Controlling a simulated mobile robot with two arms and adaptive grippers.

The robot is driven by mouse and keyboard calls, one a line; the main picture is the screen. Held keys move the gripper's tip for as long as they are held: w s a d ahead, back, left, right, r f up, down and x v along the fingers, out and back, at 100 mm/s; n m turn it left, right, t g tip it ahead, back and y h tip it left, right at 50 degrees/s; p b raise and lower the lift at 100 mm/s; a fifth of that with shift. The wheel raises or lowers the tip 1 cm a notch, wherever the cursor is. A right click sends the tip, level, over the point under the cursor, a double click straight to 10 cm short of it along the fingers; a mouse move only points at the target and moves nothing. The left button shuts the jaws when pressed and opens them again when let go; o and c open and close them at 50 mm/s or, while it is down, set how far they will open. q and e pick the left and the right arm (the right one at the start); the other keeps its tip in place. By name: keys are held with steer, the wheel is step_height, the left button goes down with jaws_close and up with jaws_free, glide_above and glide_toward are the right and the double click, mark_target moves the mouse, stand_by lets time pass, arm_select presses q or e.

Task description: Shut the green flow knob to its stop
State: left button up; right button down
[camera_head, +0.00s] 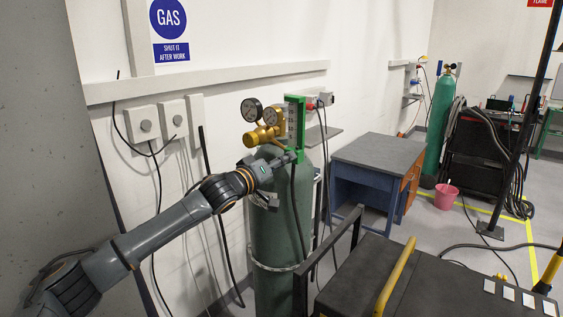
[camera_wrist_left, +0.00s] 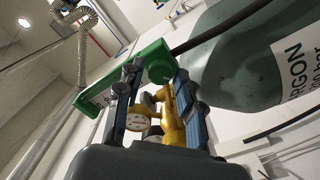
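The green flow knob (camera_wrist_left: 161,68) shows in the left wrist view as a rounded green end on the green flowmeter frame (camera_wrist_left: 106,91). My left gripper (camera_wrist_left: 157,72) has its two fingers apart, one on each side of the knob; I cannot tell whether they touch it. In the head view the left gripper (camera_head: 285,161) is at the foot of the upright flowmeter (camera_head: 293,122), and hides the knob there. The brass regulator (camera_head: 262,135) with two round gauges sits beside it on the green gas cylinder (camera_head: 274,235). My right gripper is not in view.
A black hose (camera_head: 297,205) hangs from below the flowmeter along the cylinder. The wall with sockets (camera_head: 143,122) and cables is close behind on the left. A blue workbench (camera_head: 375,155) stands to the right, and a dark cart (camera_head: 440,285) with a yellow handle is in front.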

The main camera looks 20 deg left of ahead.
arm_select(q)
jaws_close()
steer(key=shift+m, duration=12.9)
steer(key=shift+o, duration=2.3)
jaws_free()
